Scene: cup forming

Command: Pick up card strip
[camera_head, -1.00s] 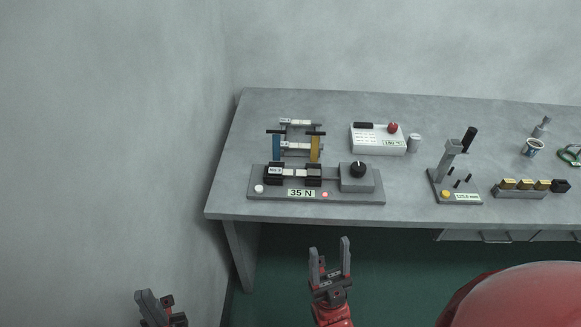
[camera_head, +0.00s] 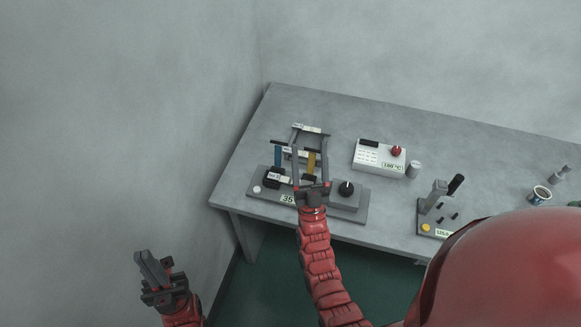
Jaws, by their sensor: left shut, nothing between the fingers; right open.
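Several pale labelled strips sit at the 35 N fixture (camera_head: 360,211). The back strip (camera_head: 306,128) is on the rear of its rack, and a lower strip (camera_head: 278,178) lies at the black clamp block. A middle strip is mostly hidden behind my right gripper. My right gripper (camera_head: 311,132) is open, its fingers pointing to the back over the fixture. Its tips overlap the back strip in the picture; I cannot tell whether they touch it. My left gripper (camera_head: 146,254) is shut and empty, off the table at the lower left.
A blue post (camera_head: 278,156) and a yellow post (camera_head: 311,163) stand on the fixture beside the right fingers. A black knob (camera_head: 346,188) is to the right. A white 190 °C box (camera_head: 380,157) and a grey gauge stand (camera_head: 437,201) are further right.

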